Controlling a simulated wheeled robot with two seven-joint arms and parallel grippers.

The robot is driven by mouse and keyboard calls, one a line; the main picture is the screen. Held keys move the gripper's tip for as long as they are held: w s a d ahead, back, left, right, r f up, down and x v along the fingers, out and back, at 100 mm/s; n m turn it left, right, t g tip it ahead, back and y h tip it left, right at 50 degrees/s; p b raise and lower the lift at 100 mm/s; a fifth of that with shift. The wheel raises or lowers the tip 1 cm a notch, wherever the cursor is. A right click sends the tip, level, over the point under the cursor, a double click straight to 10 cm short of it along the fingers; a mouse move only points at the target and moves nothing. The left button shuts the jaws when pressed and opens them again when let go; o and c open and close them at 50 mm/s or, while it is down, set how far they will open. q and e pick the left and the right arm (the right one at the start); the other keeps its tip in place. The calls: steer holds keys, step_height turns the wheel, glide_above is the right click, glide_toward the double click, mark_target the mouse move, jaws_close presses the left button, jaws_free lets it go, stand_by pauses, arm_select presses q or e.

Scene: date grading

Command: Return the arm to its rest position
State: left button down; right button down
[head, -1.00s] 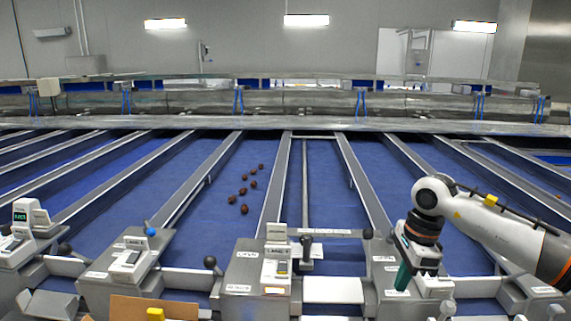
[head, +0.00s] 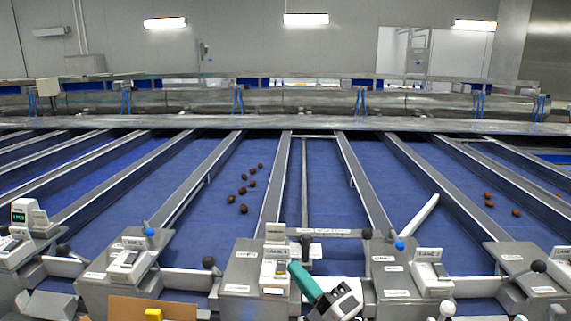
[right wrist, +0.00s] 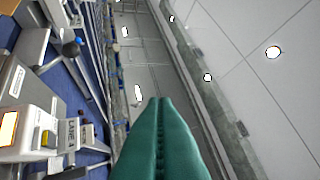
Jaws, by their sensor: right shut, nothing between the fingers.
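My right gripper (head: 302,282) shows at the bottom middle of the head view, with green fingers on a white and dark body. Its fingers point up and to the left, in front of the middle lane's console. In the right wrist view the two green fingers (right wrist: 158,102) lie together along their length, with nothing between them. The rest of my right arm is out of the head view. My left gripper is not in view.
Several dark dates (head: 241,191) lie on a blue belt left of centre, and a few browner ones (head: 489,203) on a belt at the right. Grey lane consoles (head: 407,283) with levers and knobs line the front. A cardboard box (head: 180,308) stands at bottom left.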

steer(key=s+d+f+m+g+h, duration=0.2)
steer(key=s+d+f+m+h, duration=0.2)
steer(key=d+f+m+h, duration=0.45)
steer(key=s+d+f+m+g+h, duration=0.3)
steer(key=d+f+m+h, duration=0.25)
steer(key=f+m, duration=0.5)
steer(key=s+d+f+m+g, duration=0.2)
steer(key=s+f+g, duration=0.3)
steer(key=s, duration=0.5)
steer(key=s+d+f+m+g, duration=0.2)
steer(key=s+f+g, duration=0.25)
steer(key=s, duration=0.55)
step_height(320, 180, down, 26)
steer(key=b, duration=0.1)
steer(key=s+d+f+g, duration=0.2)
steer(key=s+d+f, duration=0.1)
steer(key=s+f, duration=1.3)
step_height(320, 180, down, 3)
steer(key=shift+s+r+b, duration=0.15)
steer(key=shift+s+b, duration=0.1)
steer(key=shift+b, duration=0.2)
